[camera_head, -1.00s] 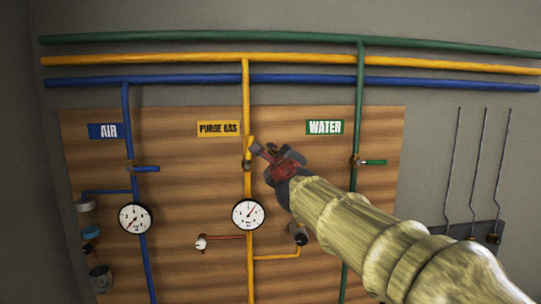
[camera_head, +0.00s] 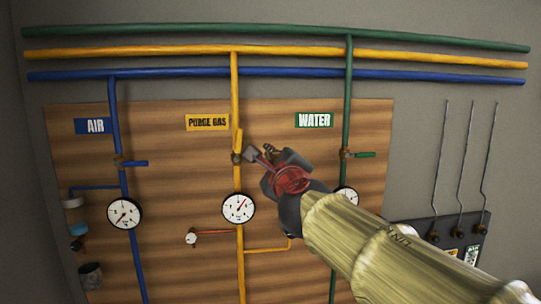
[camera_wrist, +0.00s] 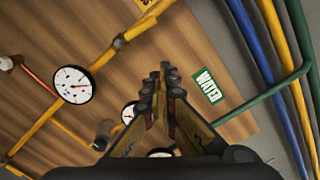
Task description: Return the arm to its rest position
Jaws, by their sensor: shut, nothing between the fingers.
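My arm reaches up from the lower right in the head view. My gripper (camera_head: 259,154) is in front of the wooden panel, just right of the yellow purge gas pipe (camera_head: 236,100). Its fingers are shut with nothing between them, and the wrist view shows the closed fingertips (camera_wrist: 166,72) over the panel. The yellow purge gas valve handle (camera_head: 238,139) stands along its pipe, close to the fingertips in the picture. I cannot tell the depth gap between them.
The panel (camera_head: 70,150) carries a blue air valve handle (camera_head: 135,163), a green water valve handle (camera_head: 365,155) and several gauges. Green, yellow and blue pipes cross above. A dark box with three thin conduits (camera_head: 462,150) is at right. My arm hides the panel's lower right.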

